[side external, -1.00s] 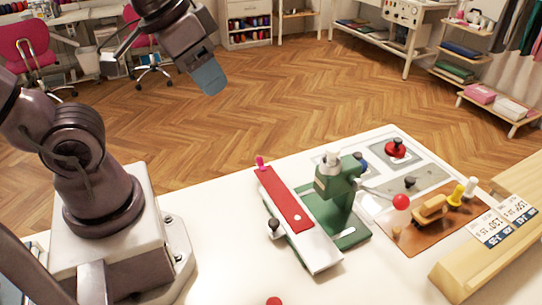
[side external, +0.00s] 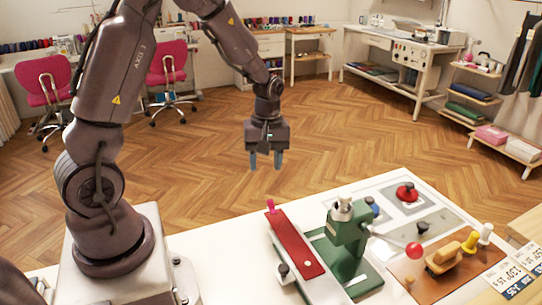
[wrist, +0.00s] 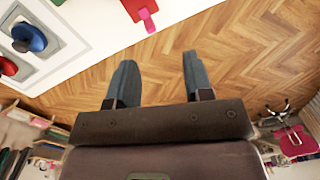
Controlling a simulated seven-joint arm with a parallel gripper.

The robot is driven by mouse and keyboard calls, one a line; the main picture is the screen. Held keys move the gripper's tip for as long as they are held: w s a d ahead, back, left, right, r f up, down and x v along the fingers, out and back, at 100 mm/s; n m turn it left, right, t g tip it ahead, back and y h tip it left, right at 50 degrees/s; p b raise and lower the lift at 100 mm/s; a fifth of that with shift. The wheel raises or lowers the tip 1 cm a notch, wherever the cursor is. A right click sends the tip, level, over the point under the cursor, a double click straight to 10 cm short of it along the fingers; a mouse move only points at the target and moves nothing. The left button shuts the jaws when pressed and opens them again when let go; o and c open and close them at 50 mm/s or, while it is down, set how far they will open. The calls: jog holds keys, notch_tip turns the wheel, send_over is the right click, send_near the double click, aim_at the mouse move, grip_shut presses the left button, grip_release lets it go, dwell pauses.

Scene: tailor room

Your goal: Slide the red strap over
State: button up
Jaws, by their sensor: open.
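The red strap (side external: 293,243) lies flat along a white rail (side external: 316,287) beside the green press (side external: 347,238) on the white table. A pink peg (side external: 270,205) stands at its far end, and a pale dot marks its near part. In the wrist view the pink peg (wrist: 147,18) and a corner of the red strap (wrist: 133,7) show at the top edge.
A black knob (side external: 283,269) stands left of the rail. The press lever ends in a red ball (side external: 413,250).

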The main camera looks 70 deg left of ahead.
aim_at(271, 201)
jog(key=shift+w+a+r+n+t, duration=0.2)
jog(key=shift+w+n, duration=0.25)
jog(key=shift+n, duration=0.3)
jog(key=shift+w+a+r+n+t, duration=0.1)
jog(key=shift+w+n+t, duration=0.1)
jog(key=shift+w+n, duration=0.4)
jog(key=shift+s+f, duration=0.1)
jog(key=shift+s, duration=0.1)
notch_tip(271, 201, down, 13)
jog(key=shift+r, duration=0.1)
grip_shut()
